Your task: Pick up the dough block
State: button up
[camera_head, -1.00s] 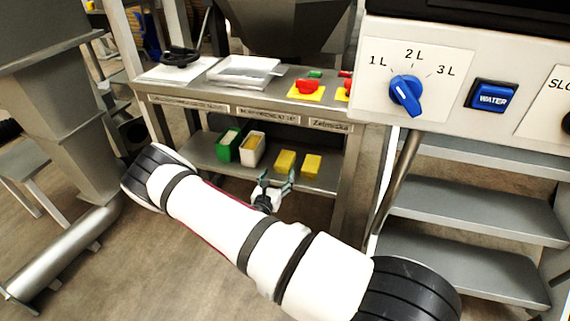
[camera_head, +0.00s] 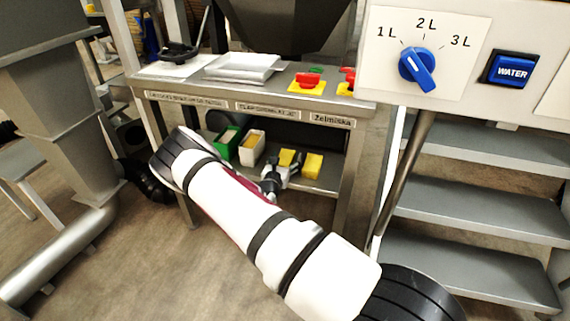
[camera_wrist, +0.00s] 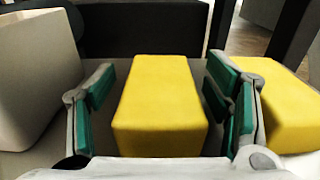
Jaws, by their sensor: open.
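A yellow dough block (camera_wrist: 160,100) lies on the shelf between the two green-padded fingers of my open gripper (camera_wrist: 162,108) in the wrist view. There are visible gaps on both sides of the block. A second yellow block (camera_wrist: 275,108) lies to the right, just past the right finger. In the head view my gripper (camera_head: 283,172) is at the lower shelf, partly covering the left block (camera_head: 287,157). The right block (camera_head: 312,165) shows clear beside it.
A white container (camera_head: 251,148) and a green container (camera_head: 226,141) stand left of the blocks; the white one (camera_wrist: 35,70) is close to my left finger. The worktop (camera_head: 250,93) above limits height over the shelf. A table leg (camera_head: 350,180) stands to the right.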

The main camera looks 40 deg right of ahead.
jog(key=c, duration=1.5)
jog(key=shift+o, duration=0.2)
jog(key=shift+r, duration=0.1)
